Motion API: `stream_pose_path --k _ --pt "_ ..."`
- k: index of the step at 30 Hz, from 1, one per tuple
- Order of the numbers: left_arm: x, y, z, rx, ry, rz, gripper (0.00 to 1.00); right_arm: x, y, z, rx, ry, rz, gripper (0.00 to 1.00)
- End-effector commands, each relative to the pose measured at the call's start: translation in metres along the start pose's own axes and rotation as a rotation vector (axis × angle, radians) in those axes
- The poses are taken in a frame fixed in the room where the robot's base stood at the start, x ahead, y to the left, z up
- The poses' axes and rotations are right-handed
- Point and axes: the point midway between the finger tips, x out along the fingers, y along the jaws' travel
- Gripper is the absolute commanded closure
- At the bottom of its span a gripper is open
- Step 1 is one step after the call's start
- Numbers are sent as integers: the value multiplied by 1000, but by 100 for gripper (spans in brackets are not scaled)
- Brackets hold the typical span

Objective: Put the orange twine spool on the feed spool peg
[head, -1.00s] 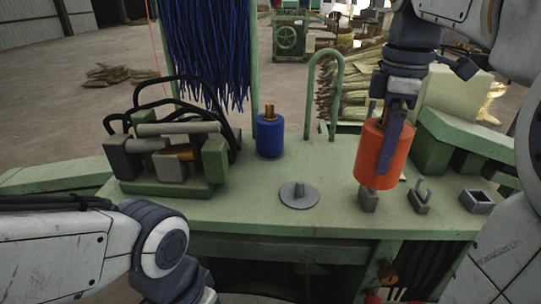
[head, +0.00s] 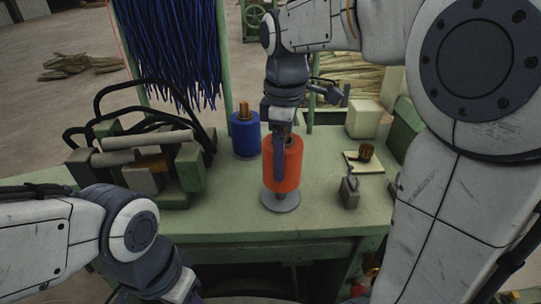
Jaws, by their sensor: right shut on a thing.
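The orange twine spool (head: 284,168) is upright over the grey round base of the feed spool peg (head: 281,203) on the green bench. The peg itself is hidden behind or inside the spool. I cannot tell whether the spool's underside touches the base. My right gripper (head: 281,150) comes down from above, shut on the orange spool, with a dark finger along its near side. My left arm (head: 130,235) shows at the lower left; its gripper is out of the picture.
A blue spool (head: 244,134) stands on the bench just behind and left of the orange one. A green and grey clamp-like mechanism (head: 150,165) with black hoses is at the left. Blue strands (head: 175,45) hang behind. A small grey bracket (head: 349,190) is at the right.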

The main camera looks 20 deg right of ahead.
Motion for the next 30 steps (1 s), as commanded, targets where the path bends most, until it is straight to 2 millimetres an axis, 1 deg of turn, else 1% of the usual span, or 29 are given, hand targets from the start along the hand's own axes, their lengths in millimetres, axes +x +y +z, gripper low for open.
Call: stream_pose_path --k 2,10,22,23,24,30 --pt "-2 0 0 0 0 0 50 3 0 -2 -1 -1 -1 86" --pt "-14 1 -1 2 0 0 50 38 -1 -2 0 -1 -2 86" --pt "-10 1 0 2 0 0 50 45 0 -2 0 1 1 86" --pt "-10 1 0 2 0 0 50 45 0 -2 0 0 1 6" --pt "-11 1 -1 2 0 0 50 44 0 -2 0 0 1 0" --pt "-11 1 -1 2 0 0 50 44 0 -2 0 0 0 0"
